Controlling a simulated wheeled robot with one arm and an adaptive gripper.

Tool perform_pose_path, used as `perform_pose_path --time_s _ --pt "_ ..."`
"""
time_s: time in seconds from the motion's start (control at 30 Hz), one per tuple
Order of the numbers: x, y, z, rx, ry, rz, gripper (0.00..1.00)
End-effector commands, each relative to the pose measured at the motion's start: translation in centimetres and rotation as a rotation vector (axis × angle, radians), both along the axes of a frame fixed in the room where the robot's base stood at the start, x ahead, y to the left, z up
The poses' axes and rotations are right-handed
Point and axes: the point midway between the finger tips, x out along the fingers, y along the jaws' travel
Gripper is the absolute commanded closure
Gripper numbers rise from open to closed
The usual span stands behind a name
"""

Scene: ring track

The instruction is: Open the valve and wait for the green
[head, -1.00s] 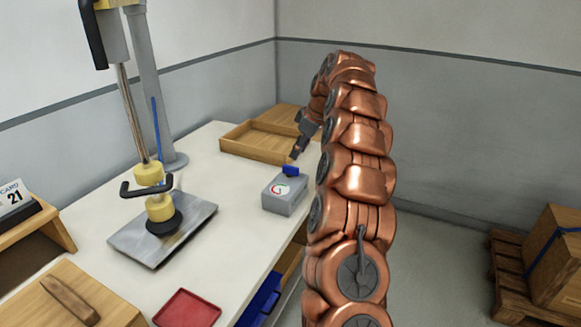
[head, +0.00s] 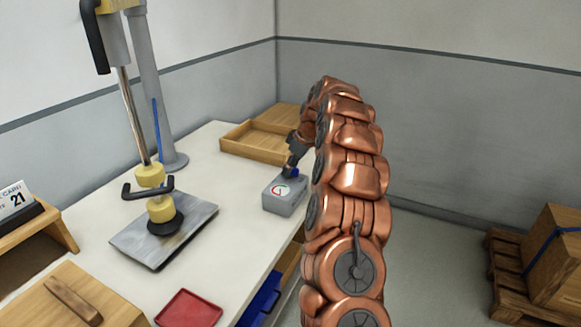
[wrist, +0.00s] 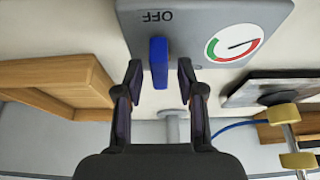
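The grey valve box (head: 284,201) stands on the white bench near its right edge. Its blue lever handle (wrist: 159,60) sits on the box beside the word OFF in the wrist view. A round gauge (wrist: 234,43) with red and green arcs and a dark needle is on the box face; the needle points rightward in the wrist view. My gripper (wrist: 159,68) is open, with one fingertip on each side of the handle and gaps visible on both sides. In the head view my gripper (head: 289,168) is just above the box and partly covers the handle.
A wooden tray (head: 238,150) lies behind the box. A press with a metal plate (head: 130,242) stands to the left. A red tray (head: 188,308) lies at the front edge. The bench between press and box is clear.

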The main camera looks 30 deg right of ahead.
Motion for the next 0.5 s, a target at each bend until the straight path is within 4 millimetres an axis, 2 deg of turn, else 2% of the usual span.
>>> perform_pose_path --time_s 0.03,0.33,0.5 --pt "0.0 0.0 0.01 0.0 0.0 0.0 0.7" --pt "0.0 0.01 0.02 0.0 0.0 0.0 1.0" --pt "-0.01 0.02 0.03 0.0 0.0 0.0 1.0"
